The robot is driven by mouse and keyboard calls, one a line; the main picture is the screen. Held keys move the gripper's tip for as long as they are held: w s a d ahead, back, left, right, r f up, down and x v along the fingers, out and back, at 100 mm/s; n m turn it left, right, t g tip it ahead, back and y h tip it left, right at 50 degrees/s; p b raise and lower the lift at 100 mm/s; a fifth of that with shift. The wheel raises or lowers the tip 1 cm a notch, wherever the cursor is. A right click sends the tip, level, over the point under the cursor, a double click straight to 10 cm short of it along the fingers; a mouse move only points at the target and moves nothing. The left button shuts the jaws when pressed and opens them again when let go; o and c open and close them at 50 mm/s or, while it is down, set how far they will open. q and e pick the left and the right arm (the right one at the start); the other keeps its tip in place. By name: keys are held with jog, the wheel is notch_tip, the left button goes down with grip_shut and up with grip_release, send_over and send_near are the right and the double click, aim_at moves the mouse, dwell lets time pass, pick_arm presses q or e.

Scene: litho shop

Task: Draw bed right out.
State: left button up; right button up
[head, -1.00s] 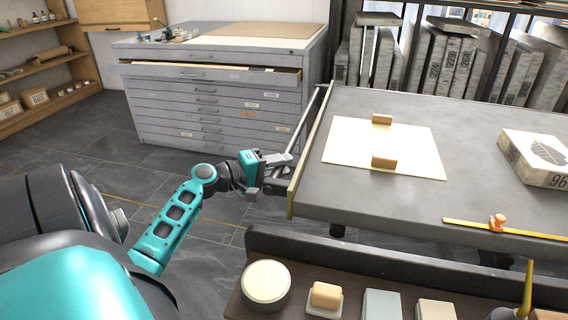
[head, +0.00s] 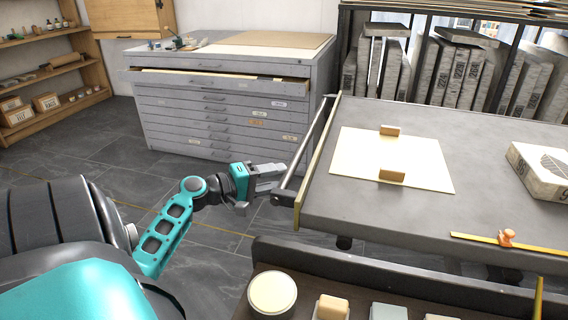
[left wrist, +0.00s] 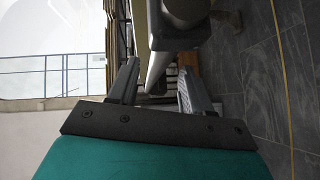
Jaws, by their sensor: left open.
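The bed (head: 465,150) is a flat grey slab at the right, with a pale edge strip along its left end. A metal bar handle (head: 312,145) runs along that end on dark brackets. My left gripper (head: 282,182) is open and empty, just left of the bar's near part, with its fingers pointing at it. In the left wrist view the bar (left wrist: 160,62) appears in line with the gap between the two fingers (left wrist: 160,88). I cannot tell whether it touches either finger. My right gripper is out of view.
A cream sheet (head: 365,170) with two wooden blocks and a lettered stone (head: 545,165) lie on the bed. A grey drawer cabinet (head: 215,110) stands behind, its top drawer partly open. A dark shelf (head: 330,270) holds a round tub in front. Floor left of the bed is clear.

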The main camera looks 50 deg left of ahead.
pick_arm(q)
jog(key=v, duration=0.9)
jog(key=shift+s+p, duration=0.15)
jog(key=shift+p, duration=0.3)
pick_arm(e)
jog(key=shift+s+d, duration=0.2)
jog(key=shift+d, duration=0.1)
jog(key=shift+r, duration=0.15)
